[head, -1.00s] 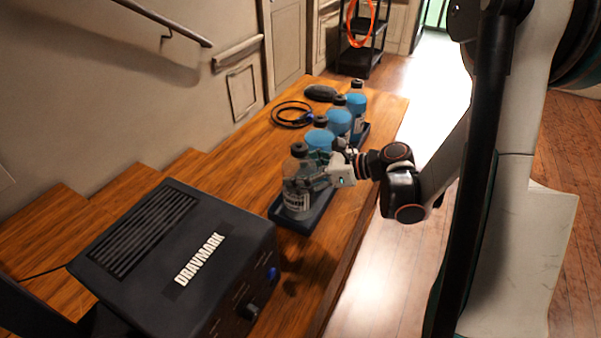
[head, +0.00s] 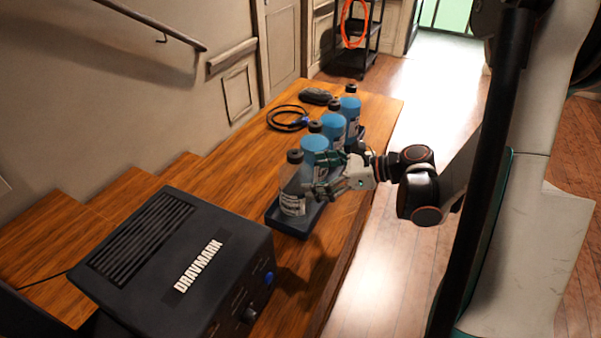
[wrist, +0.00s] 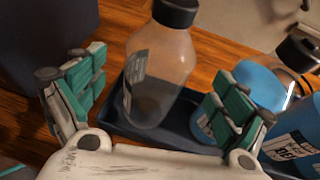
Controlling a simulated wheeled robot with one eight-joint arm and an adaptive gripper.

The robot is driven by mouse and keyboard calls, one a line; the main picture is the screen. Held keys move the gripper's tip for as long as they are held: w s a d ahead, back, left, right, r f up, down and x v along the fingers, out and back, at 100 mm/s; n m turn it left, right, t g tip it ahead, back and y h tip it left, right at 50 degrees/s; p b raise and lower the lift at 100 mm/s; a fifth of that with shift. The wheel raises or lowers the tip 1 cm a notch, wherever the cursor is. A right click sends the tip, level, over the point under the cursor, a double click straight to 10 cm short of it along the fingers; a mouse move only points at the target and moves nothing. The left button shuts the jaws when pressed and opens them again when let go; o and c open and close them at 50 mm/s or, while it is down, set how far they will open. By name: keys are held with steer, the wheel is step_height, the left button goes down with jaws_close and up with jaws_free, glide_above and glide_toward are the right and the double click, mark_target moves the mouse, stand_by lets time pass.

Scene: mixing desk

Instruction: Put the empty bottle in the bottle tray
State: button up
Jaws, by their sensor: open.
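The empty bottle (head: 292,188), clear with a dark cap and a pale label, stands upright at the near end of the dark bottle tray (head: 287,224). Several bottles with blue contents (head: 314,145) stand in a row behind it. My gripper (head: 322,184) is open to the right of the empty bottle. In the wrist view, the empty bottle (wrist: 160,75) stands in the tray (wrist: 185,138), beyond and between the spread green-padded fingers of my gripper (wrist: 155,95), with visible space on both sides. The bottle's far side is hidden.
A black DRAVMARK box (head: 180,265) stands on the wooden desk (head: 215,170) nearer to me. A coiled black cable (head: 288,118) and a dark rounded object (head: 316,96) lie behind. Open floor (head: 385,270) lies right of the desk.

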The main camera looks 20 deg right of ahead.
steer(key=p+v, duration=0.1)
steer(key=v, duration=0.5)
